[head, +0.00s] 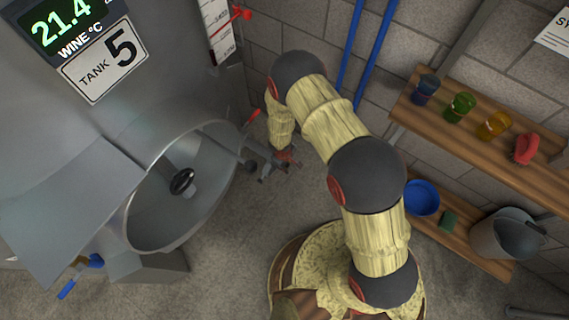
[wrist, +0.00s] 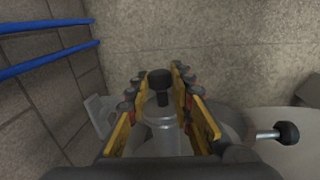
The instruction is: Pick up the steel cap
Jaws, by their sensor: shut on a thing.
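In the wrist view, a grey steel cylindrical piece with a black knob, which I take for the steel cap (wrist: 163,133), lies between the two yellow-sided fingers of my gripper (wrist: 159,90). The fingers are shut on it, one on each side. In the head view, my gripper (head: 277,163) is low beside the right edge of the tank's round hatch, with its fingers pointing down and left. The cap is too small and too covered there to make out clearly. Whether it still touches a fitting behind it cannot be told.
The steel tank (head: 150,110) with its open-looking round hatch (head: 160,215) fills the left. A red lever (head: 250,118) is close above my gripper. Blue pipes (head: 370,50) run up the wall. Shelves (head: 480,165) at right hold glasses, a brush and a bucket (head: 505,235).

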